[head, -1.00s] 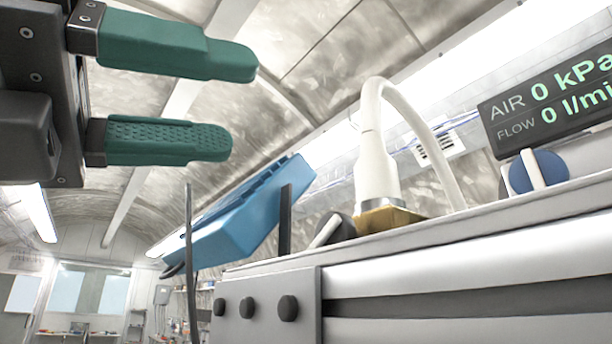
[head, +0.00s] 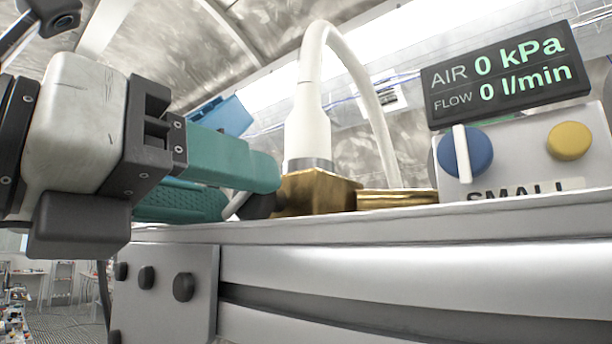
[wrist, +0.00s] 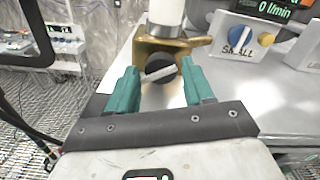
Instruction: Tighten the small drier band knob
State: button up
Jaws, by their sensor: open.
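The small drier's black knob (wrist: 160,68) with a pale bar across it sits on the brass fitting (wrist: 172,49) below the white column (wrist: 166,12). In the wrist view the bar tilts up to the right. My gripper (wrist: 158,74) is open, with one green finger on each side of the knob; I cannot tell whether either touches it. In the head view my gripper (head: 238,190) reaches the knob (head: 260,205) from the left, and the fingers partly hide it. The brass block (head: 318,192) and the white column (head: 308,110) stand just right of it.
A panel labelled SMALL (head: 525,190) holds a blue knob (head: 465,153) and a yellow button (head: 569,141). Above it a display (head: 508,75) reads 0 kPa and 0 l/min. The steel bench edge (head: 400,222) runs below. A blue object (head: 222,115) is behind my fingers.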

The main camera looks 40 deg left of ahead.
jog(key=shift+w, duration=0.3)
jog(key=shift+c, duration=0.5)
jog(key=c, duration=0.7)
jog(key=shift+f+m+b, duration=0.15)
jog(key=shift+m+b, duration=0.15)
jog(key=shift+b, duration=0.15)
jog(key=shift+f+m+b, duration=0.1)
jog(key=shift+m+b, duration=0.8)
jog(key=shift+b, duration=0.15)
jog(key=shift+d+m+b, duration=0.1)
jog(key=shift+m+b, duration=1.35)
jog(key=shift+m, duration=0.35)
jog(key=shift+r, duration=0.25)
